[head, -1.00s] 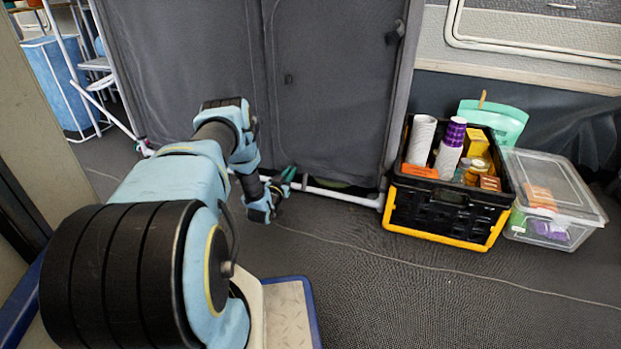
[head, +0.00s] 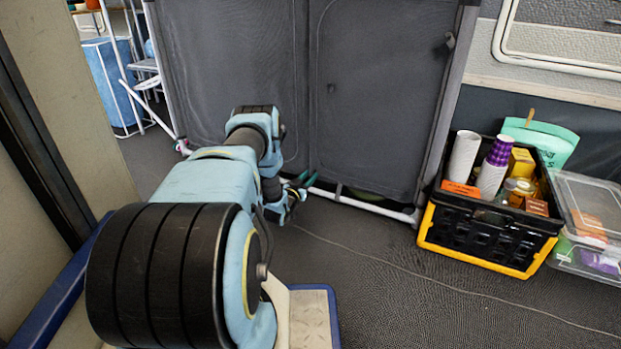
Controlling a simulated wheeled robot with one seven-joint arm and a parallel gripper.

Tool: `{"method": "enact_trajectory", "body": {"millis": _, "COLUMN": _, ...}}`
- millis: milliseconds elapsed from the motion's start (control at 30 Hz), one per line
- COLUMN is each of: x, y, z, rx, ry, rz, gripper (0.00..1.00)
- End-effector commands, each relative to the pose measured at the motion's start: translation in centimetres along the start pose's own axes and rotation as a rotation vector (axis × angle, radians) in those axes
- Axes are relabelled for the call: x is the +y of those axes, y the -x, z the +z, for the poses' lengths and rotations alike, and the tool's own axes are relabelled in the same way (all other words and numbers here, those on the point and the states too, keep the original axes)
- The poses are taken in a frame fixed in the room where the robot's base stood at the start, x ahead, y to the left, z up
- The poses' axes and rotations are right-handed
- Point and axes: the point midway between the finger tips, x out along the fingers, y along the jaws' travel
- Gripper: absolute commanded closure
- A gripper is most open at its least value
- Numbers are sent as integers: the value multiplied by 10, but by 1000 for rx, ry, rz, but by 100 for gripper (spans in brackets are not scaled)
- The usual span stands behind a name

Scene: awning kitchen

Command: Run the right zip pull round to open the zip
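The grey fabric cupboard (head: 240,70) has two front panels that hang closed. The right panel (head: 380,100) has a thin zip line along its left side and over its top. A small dark tab (head: 332,88), perhaps a zip pull, shows near that line at mid height. A darker piece (head: 450,40) sits at the right frame edge; I cannot tell whether it is a pull. My gripper (head: 307,180), with teal fingertips, is low down by the bottom of the seam between the panels. My arm partly hides it. I cannot see whether it touches or holds anything.
A white tube (head: 365,205) runs along the cupboard's bottom front. A black and yellow crate (head: 475,240) with cups and jars stands to the right, beside a clear lidded box (head: 590,230). A tan panel (head: 50,130) is close on the left.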

Motion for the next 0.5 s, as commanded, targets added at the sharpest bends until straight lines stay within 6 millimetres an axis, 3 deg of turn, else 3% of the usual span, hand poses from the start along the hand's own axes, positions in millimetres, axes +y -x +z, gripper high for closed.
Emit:
{"method": "enact_trajectory", "body": {"millis": 100, "x": 0, "y": 0, "z": 1, "rx": -1, "ry": 0, "rz": 1, "gripper": 56}}
{"method": "enact_trajectory", "body": {"millis": 367, "x": 2, "y": 1, "z": 0, "rx": 0, "ry": 1, "rz": 3, "gripper": 56}}
{"method": "enact_trajectory", "body": {"millis": 500, "x": 2, "y": 12, "z": -2, "rx": -2, "ry": 2, "rz": 3, "gripper": 56}}
